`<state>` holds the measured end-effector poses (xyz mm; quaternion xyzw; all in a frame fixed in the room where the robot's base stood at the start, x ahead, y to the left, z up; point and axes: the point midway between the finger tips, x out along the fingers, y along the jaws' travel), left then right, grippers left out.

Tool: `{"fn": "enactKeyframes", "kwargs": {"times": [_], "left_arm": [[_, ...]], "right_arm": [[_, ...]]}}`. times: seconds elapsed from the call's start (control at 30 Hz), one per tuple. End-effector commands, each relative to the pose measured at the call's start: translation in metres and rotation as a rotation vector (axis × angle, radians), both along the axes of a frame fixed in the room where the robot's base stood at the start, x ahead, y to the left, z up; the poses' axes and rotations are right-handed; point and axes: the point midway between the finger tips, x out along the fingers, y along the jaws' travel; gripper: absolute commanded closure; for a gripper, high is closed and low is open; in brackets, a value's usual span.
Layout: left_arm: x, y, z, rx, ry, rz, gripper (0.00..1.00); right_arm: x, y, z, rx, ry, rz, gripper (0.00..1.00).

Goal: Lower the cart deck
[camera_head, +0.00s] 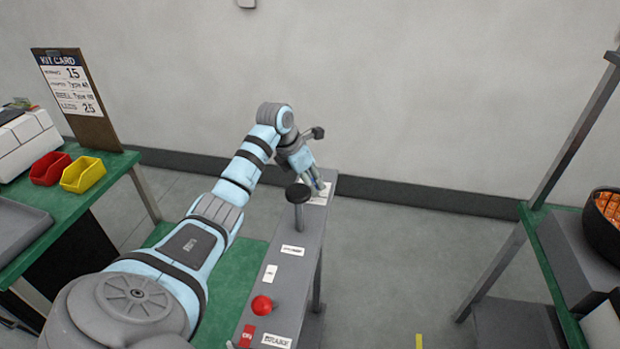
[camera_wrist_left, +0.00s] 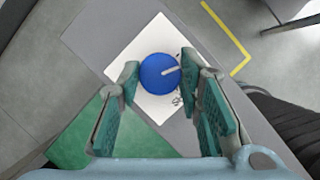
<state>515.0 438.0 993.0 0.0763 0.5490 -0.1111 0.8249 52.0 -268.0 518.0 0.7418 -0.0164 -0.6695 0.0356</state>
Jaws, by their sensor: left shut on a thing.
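The cart's grey control panel (camera_head: 290,255) runs along the right of my arm in the head view. A green surface (camera_head: 240,262), which looks like the cart deck, lies low beside it, partly hidden by my arm. A round blue knob (camera_wrist_left: 159,74) with a white pointer line sits on a white plate at the panel's far end. My left gripper (camera_head: 318,188) is over that end, and its fingers (camera_wrist_left: 165,75) are shut on the knob in the wrist view. My right gripper is not in view.
A black round-topped post (camera_head: 298,194) and a red ball knob (camera_head: 262,305) stand on the panel. A green bench (camera_head: 105,180) with red and yellow bins is at left. A rack (camera_head: 535,235) stands at right. The floor between panel and rack is clear.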

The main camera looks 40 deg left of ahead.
Motion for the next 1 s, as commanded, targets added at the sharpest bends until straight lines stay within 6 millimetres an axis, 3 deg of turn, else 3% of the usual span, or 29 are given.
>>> {"fn": "enactKeyframes", "kwargs": {"times": [0.03, 0.17, 0.3, 0.5, 0.53, 0.63, 1.0], "left_arm": [[-0.001, -0.002, 0.007, -0.001, 0.006, 0.052, 0.95], [-0.001, -0.004, 0.008, -0.004, 0.006, 0.251, 0.95], [-0.001, -0.003, 0.004, -0.003, 0.003, 0.349, 0.95], [0.0, -0.002, 0.002, -0.002, -0.001, 0.349, 0.95], [0.0, -0.002, 0.002, -0.003, -0.001, 0.349, 0.66], [0.0, -0.002, 0.002, -0.002, 0.0, 0.348, 0.5], [-0.002, -0.002, 0.006, -0.003, -0.001, 0.347, 0.48]], "right_arm": [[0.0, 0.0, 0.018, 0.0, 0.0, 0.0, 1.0], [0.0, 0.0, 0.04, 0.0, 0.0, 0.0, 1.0], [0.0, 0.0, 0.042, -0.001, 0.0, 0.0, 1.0], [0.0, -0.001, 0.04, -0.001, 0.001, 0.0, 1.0], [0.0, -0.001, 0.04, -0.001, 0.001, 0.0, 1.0], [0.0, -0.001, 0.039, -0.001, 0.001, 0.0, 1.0], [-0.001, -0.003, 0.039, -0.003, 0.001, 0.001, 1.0]]}}
